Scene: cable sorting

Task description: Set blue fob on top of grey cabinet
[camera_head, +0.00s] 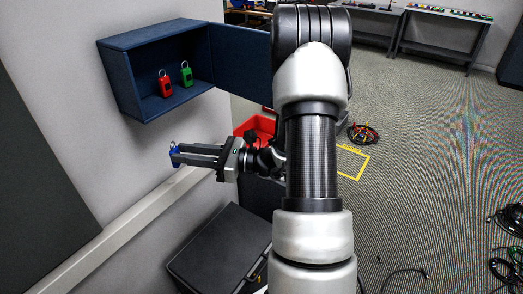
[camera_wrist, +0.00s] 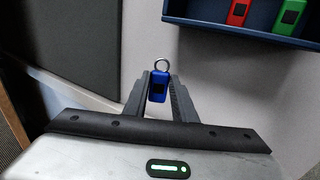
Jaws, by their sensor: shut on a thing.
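The blue fob (camera_wrist: 158,88), with a metal ring at its top, is held between the fingertips of my gripper (camera_wrist: 158,95) in the wrist view. In the head view only a small blue part of the fob (camera_head: 174,149) shows at the tips of my gripper (camera_head: 173,156), which points left toward the wall. A dark grey cabinet (camera_head: 222,246) with a flat, bare top stands low at the bottom of the head view, below and right of my gripper. My arm hides part of its right side.
An open blue wall cabinet (camera_head: 120,75) hangs above my gripper, holding a red fob (camera_head: 165,84) and a green fob (camera_head: 186,74). Its door (camera_head: 240,55) stands open to the right. A red bin (camera_head: 254,124) is behind my wrist. A pale rail (camera_head: 110,243) runs along the wall.

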